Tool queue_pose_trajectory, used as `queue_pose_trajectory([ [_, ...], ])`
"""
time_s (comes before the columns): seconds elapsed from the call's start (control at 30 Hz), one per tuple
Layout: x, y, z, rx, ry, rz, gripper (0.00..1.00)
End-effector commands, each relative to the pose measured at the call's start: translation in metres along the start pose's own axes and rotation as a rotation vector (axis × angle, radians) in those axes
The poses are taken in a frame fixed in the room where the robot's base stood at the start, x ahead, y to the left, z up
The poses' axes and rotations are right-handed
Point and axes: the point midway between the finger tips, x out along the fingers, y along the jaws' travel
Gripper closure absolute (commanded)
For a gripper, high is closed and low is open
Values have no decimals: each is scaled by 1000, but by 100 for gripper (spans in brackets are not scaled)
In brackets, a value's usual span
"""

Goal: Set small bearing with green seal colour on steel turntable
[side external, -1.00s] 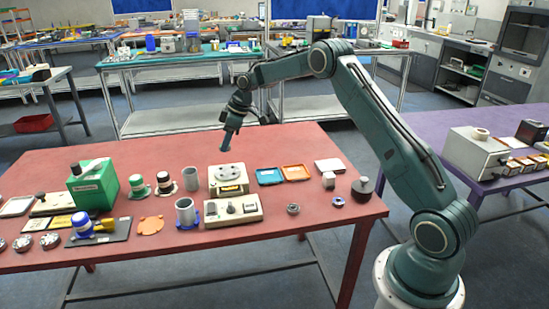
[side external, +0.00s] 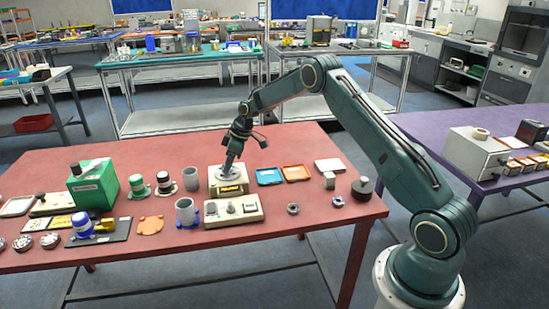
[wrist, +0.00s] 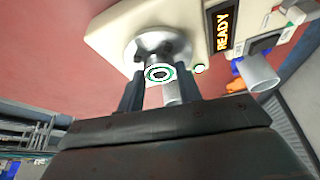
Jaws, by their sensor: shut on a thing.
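The small bearing with a green seal (wrist: 160,73) shows in the wrist view as a pale ring with a green band and dark centre. My gripper (wrist: 160,78) is shut on it, one dark finger on each side. The steel turntable (wrist: 133,52) is a round grey disc on a cream housing, directly beyond the fingertips. In the side view, my gripper (side external: 228,168) points down over the turntable (side external: 238,179), tilted slightly. The bearing is too small to make out there. I cannot tell whether it touches the disc.
The cream housing has a lit READY display (wrist: 223,31). A control box (side external: 232,211) stands in front of it. A grey cup (side external: 190,180) is to the left, blue (side external: 269,177) and orange (side external: 296,174) trays to the right. Two loose rings (side external: 293,208) (side external: 338,200) lie front right.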

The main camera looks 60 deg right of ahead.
Motion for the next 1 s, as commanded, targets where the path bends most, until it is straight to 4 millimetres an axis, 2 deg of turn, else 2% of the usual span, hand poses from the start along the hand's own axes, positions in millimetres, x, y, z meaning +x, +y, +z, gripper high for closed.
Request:
queue_pose_trajectory([
  [0.47, 5, 0, 2, -1, 1, 1, 88],
  [0.5, 5, 0, 2, -1, 1, 1, 59],
  [0.6, 5, 0, 2, -1, 1, 1, 43],
  [1.0, 2, 0, 0, -1, 1, 1, 43],
])
